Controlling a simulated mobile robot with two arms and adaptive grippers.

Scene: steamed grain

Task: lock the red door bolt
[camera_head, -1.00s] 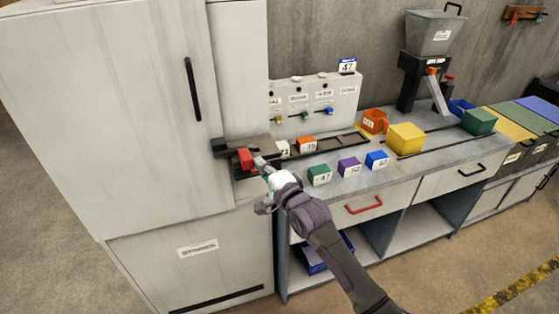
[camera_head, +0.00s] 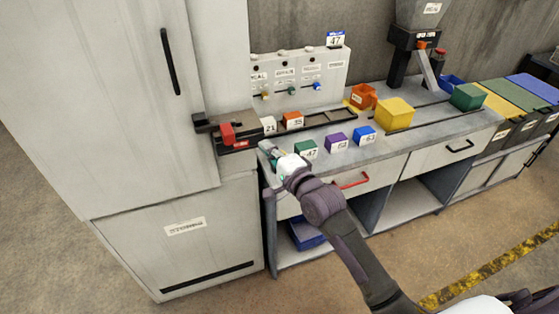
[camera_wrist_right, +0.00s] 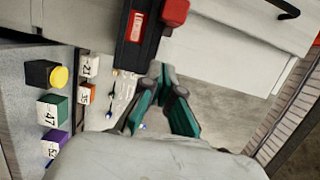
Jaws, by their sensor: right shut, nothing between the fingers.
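The red door bolt handle (camera_head: 227,133) is a small red block on a dark bolt assembly (camera_head: 240,148) at the right edge of the tall pale cabinet door. In the right wrist view, the red handle (camera_wrist_right: 175,12) is at the top, beside the dark housing (camera_wrist_right: 138,30) with its red label. My right gripper (camera_head: 266,150) is to the right of the handle and apart from it. Its green and grey fingers (camera_wrist_right: 161,72) are together and empty, below the housing in the wrist picture. I cannot tell how far the bolt is engaged. My left gripper is not in view.
Numbered cubes, including green (camera_head: 305,149), purple (camera_head: 336,142) and blue (camera_head: 364,135), stand along the bench's front. A dark tray (camera_head: 335,118) and white switch panel (camera_head: 300,75) are behind. Open floor lies in front.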

